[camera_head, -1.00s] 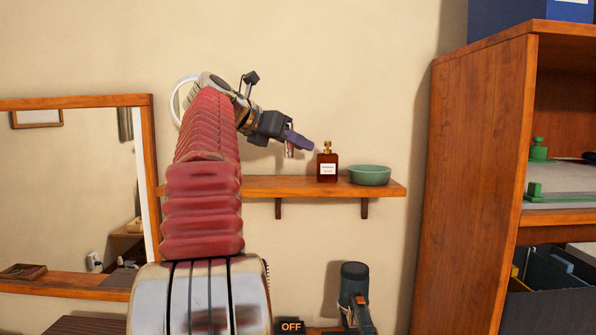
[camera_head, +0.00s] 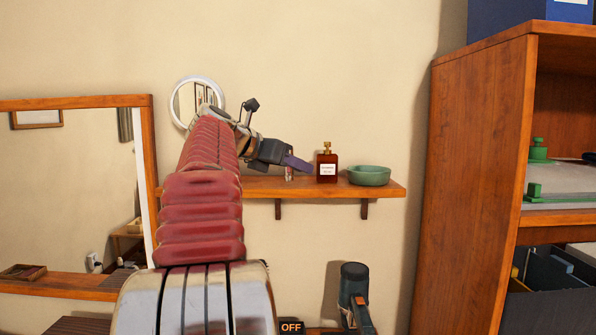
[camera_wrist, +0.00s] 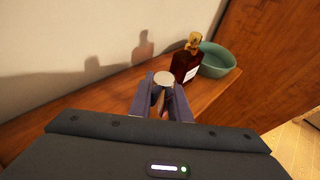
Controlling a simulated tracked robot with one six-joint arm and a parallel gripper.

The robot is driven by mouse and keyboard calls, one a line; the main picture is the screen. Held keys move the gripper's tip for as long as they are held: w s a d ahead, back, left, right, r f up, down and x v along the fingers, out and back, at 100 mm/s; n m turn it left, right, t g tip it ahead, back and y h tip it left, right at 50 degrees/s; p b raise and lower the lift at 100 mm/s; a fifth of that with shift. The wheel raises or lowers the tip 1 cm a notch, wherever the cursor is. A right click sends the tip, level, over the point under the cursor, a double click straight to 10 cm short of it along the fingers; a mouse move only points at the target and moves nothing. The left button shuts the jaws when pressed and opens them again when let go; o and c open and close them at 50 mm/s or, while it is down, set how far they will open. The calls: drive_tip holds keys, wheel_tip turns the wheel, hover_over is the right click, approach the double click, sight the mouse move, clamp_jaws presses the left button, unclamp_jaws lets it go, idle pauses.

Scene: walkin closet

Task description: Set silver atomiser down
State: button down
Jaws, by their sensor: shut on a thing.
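The silver atomiser (camera_head: 289,173) is mostly hidden behind my gripper in the head view; a small pale part of it shows at shelf height. In the wrist view its round silver top (camera_wrist: 163,78) shows between the purple fingertips. My gripper (camera_head: 297,163) is shut on it, just left of the amber bottle. The wrist view also shows my gripper (camera_wrist: 162,90) over the wooden shelf (camera_head: 240,187). I cannot tell whether the atomiser's base touches the shelf.
An amber bottle (camera_head: 327,168) with a white label stands on the shelf close to the right of my gripper. A green bowl (camera_head: 369,176) sits at the shelf's right end. A round mirror (camera_head: 185,103) and a framed mirror (camera_head: 75,190) are left. A tall wooden cabinet (camera_head: 470,190) stands right.

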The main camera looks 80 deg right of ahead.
drive_tip(key=shift+f, duration=0.5)
drive_tip(key=shift+f, duration=0.1)
drive_tip(key=c, duration=1.9)
unclamp_jaws()
drive_tip(key=shift+c, duration=0.2)
drive_tip(key=v, duration=1.2)
